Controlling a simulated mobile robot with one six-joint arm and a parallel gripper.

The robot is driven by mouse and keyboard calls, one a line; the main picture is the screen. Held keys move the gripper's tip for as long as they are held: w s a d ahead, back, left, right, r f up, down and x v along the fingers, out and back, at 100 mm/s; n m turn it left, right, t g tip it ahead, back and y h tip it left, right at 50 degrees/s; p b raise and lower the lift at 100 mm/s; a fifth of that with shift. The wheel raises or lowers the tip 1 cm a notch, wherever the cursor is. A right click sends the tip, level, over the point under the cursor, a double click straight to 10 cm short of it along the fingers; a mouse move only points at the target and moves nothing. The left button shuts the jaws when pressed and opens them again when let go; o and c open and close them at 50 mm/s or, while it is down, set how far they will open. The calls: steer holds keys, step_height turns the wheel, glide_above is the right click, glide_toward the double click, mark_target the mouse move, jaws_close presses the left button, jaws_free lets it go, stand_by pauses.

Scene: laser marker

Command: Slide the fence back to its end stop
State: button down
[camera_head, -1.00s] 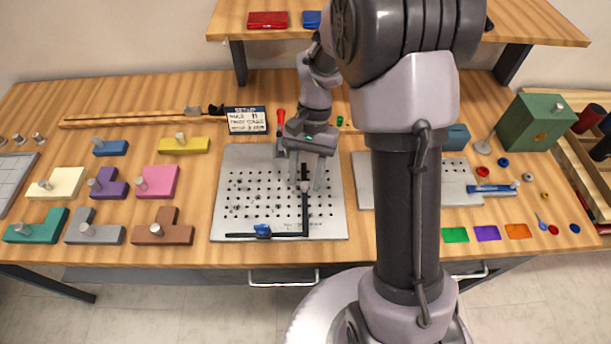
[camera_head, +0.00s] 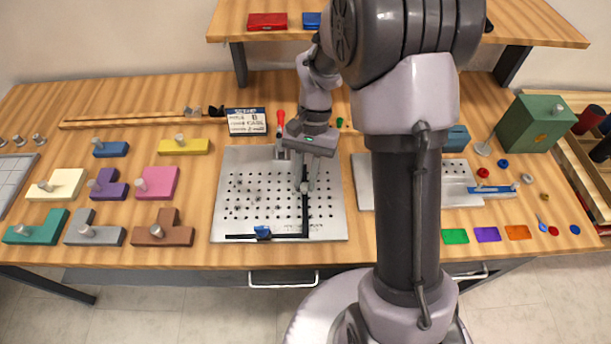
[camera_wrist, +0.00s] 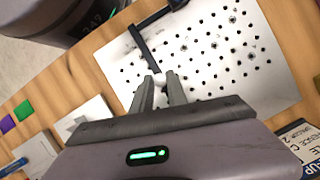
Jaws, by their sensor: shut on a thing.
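The black fence lies on the perforated metal plate (camera_head: 235,180). One bar (camera_head: 305,215) runs front to back on the plate's right half, and another bar (camera_head: 238,237) runs along its front edge with a blue knob (camera_head: 262,232) on it. My gripper (camera_head: 305,187) is low over the plate, shut on the small pale knob at the back part of the front-to-back bar. In the wrist view my gripper (camera_wrist: 161,85) has its fingers on either side of the pale knob (camera_wrist: 160,77), with the bar (camera_wrist: 141,45) leading away from it. My gripper hides the bar's back end.
A label card (camera_head: 247,120) and a red-handled tool (camera_head: 281,120) stand behind the plate. Coloured blocks with knobs, such as a pink one (camera_head: 158,182), lie to the left. A second metal plate (camera_head: 364,185) is close on the right.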

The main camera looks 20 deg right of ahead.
stand_by(0.7)
steer(key=d+p, duration=0.1)
steer(key=d, duration=0.1)
steer(key=s+d, duration=0.1)
steer(key=d, duration=0.1)
steer(key=s+d+p, duration=0.1)
steer(key=d, duration=0.1)
steer(key=shift+d+p, duration=0.35)
steer(key=shift+d, duration=0.05)
steer(key=c, duration=1.5)
jaws_free()
steer(key=shift+o, duration=1)
steer(key=shift+s+d, duration=0.1)
steer(key=shift+d, duration=0.1)
steer(key=shift+a, duration=0.1)
